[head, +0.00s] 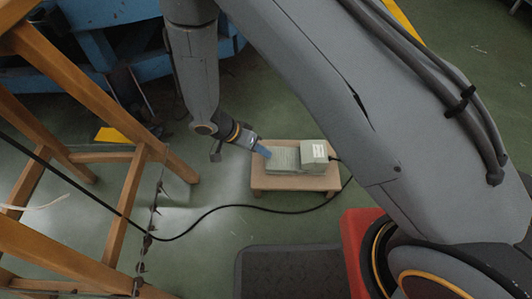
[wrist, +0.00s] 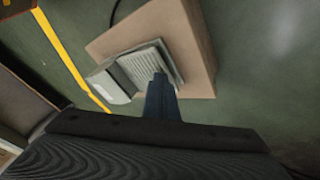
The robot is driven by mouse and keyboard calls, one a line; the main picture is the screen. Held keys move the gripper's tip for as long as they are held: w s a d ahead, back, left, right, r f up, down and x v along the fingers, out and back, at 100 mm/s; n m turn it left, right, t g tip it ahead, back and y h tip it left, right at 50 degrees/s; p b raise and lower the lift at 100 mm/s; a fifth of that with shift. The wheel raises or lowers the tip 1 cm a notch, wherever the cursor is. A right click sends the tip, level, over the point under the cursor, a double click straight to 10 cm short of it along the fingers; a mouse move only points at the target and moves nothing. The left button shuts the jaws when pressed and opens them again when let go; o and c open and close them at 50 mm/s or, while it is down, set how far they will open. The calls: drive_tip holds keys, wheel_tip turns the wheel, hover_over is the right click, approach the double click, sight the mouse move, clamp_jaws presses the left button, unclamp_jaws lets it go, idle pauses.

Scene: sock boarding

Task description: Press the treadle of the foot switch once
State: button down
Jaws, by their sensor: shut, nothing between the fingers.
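The foot switch sits on a low wooden board (head: 292,184) on the green floor. Its ribbed grey-green treadle (head: 283,161) faces left in the head view, and a box-shaped housing (head: 314,154) with a pale label is at its right. In the wrist view the ribbed treadle (wrist: 146,64) and the housing (wrist: 112,84) also show. My gripper (head: 266,152) is shut and empty, its blue fingers at the left end of the treadle. In the wrist view the fingertips (wrist: 160,77) overlap the treadle's near edge. I cannot tell whether they touch it.
A black cable (head: 262,208) curves across the floor from the switch. A wooden frame (head: 125,205) stands at the left, with blue machinery (head: 100,50) behind. A dark mat (head: 290,272) lies in front. Open floor (head: 225,175) is left of the board.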

idle(0.7)
drive_tip(key=shift+d+r+p, duration=0.15)
drive_tip(key=shift+r+p, duration=0.5)
drive_tip(key=shift+r, duration=0.2)
drive_tip(key=shift+d+r+p, duration=0.15)
drive_tip(key=shift+r+p, duration=0.5)
drive_tip(key=shift+r, duration=0.15)
drive_tip(key=shift+r, duration=0.1)
drive_tip(key=shift+d+r+p, duration=0.25)
drive_tip(key=shift+r+p, duration=0.65)
drive_tip(key=shift+r, duration=0.3)
drive_tip(key=shift+d+r+p, duration=0.2)
drive_tip(key=shift+r+p, duration=0.7)
drive_tip(key=shift+r, duration=0.3)
